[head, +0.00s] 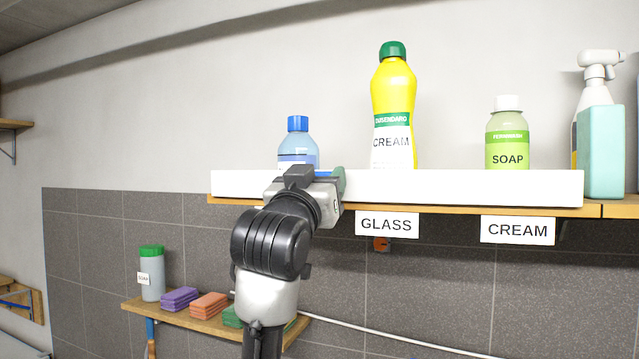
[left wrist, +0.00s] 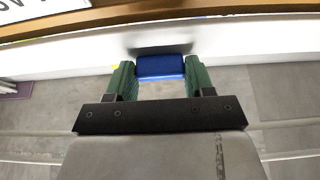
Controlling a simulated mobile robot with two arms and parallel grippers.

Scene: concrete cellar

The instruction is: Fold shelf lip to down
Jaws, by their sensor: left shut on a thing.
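The shelf lip (head: 460,187) is a long white board standing upright along the front edge of the wooden shelf (head: 400,208). It also shows in the left wrist view (left wrist: 60,64) below the wooden edge. A blue tab (left wrist: 161,67) sticks out from the lip. My left gripper (head: 325,178) is at the left part of the lip, with its green fingers (left wrist: 160,75) on either side of the blue tab, shut on it. In the head view my gripper and arm hide most of the tab. My right gripper is not in view.
Behind the lip stand a blue-capped bottle (head: 298,140), a yellow CREAM bottle (head: 393,95) and a green SOAP bottle (head: 508,140). A spray bottle (head: 600,140) stands at the right. Labels GLASS (head: 387,225) and CREAM (head: 517,230) hang below. A lower shelf (head: 180,322) holds sponges.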

